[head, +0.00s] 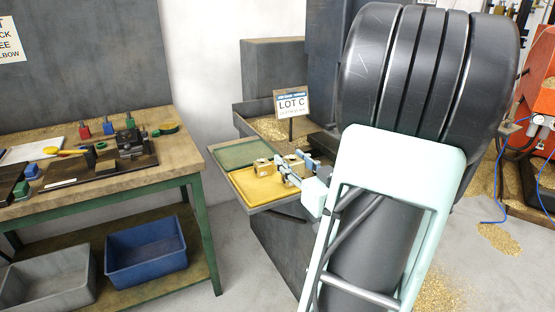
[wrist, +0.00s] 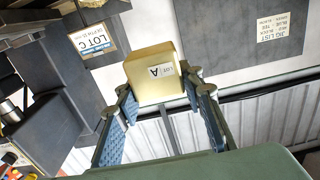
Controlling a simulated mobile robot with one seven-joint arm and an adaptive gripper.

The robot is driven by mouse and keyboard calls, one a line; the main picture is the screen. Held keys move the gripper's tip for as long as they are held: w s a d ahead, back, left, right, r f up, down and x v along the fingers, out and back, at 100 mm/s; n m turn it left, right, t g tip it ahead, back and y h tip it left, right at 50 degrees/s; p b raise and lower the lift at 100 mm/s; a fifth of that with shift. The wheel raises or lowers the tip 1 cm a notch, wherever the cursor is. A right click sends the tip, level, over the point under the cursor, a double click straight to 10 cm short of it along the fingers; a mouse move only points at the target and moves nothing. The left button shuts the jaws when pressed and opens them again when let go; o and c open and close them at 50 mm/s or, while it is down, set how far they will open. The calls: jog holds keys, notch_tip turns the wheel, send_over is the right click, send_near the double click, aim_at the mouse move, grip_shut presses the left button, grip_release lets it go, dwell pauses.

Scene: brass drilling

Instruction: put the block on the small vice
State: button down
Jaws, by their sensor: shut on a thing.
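My gripper (wrist: 158,92) is shut on a brass block (wrist: 153,72) in the wrist view. The block sits at the fingertips, with a white label marked "A" facing the camera. In the head view, my gripper (head: 288,167) is over the yellow tray (head: 254,190), with brass block shapes (head: 263,168) by its fingertips; I cannot tell there which one is held. A dark, vice-like tool (head: 130,146) stands on the wooden bench at the left, well apart from my gripper. I cannot tell for certain that it is the small vice.
A green tray (head: 246,152) adjoins the yellow one. A LOT C sign (head: 291,104) stands behind them; it also shows in the wrist view (wrist: 92,41). The bench (head: 176,157) holds several small coloured items. Bins, one blue (head: 146,254), sit beneath. Open floor lies between bench and trays.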

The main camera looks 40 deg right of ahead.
jog(key=shift+s+r, duration=0.3)
jog(key=shift+s, duration=0.3)
jog(key=w+a+f+n+g+y, duration=0.2)
jog(key=w+a+f+n+y, duration=0.3)
jog(key=a, duration=0.6)
jog(key=w+a+f+n+g+y, duration=0.2)
jog(key=a+f+n+g+y, duration=0.15)
jog(key=a+y, duration=0.65)
jog(key=w+a+f+n+g+y, duration=0.2)
jog(key=w+a+f+n+y, duration=0.25)
jog(key=a, duration=0.85)
notch_tip(320, 180, up, 13)
jog(key=m+t+h+p, duration=0.4)
jog(key=t+h+p, duration=0.2)
jog(key=p, duration=1.4)
jog(key=shift+s+d+f, duration=0.15)
jog(key=shift+s+d, duration=0.1)
jog(key=shift+s, duration=0.1)
jog(key=shift+f, duration=0.1)
